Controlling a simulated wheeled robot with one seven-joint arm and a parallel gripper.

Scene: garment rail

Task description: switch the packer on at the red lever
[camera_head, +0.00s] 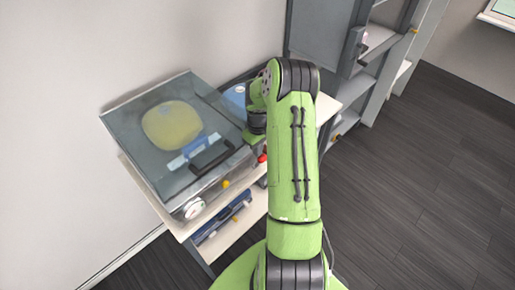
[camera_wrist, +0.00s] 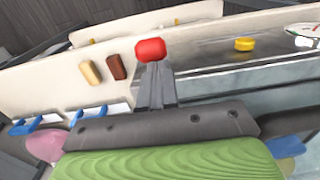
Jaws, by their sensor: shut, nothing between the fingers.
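The packer (camera_head: 150,115) is a grey box with a clear lid, on a pale bench at left in the head view. A yellow round thing and a blue and white item show through the lid. The red lever's knob (camera_head: 262,157) shows at the packer's front right corner, beside my arm. In the wrist view the red knob (camera_wrist: 150,49) lies just beyond the tips of my gripper (camera_wrist: 155,75). The fingers are together and empty. I cannot tell whether they touch the knob. The lever's shaft is hidden. In the head view my arm hides the fingertips.
A yellow knob (camera_head: 226,184) and a white dial (camera_head: 194,208) sit on the packer's front. A blue case (camera_head: 222,218) lies on the shelf below. Grey shelving (camera_head: 345,90) stands behind at right. The dark floor (camera_head: 430,190) at right is clear.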

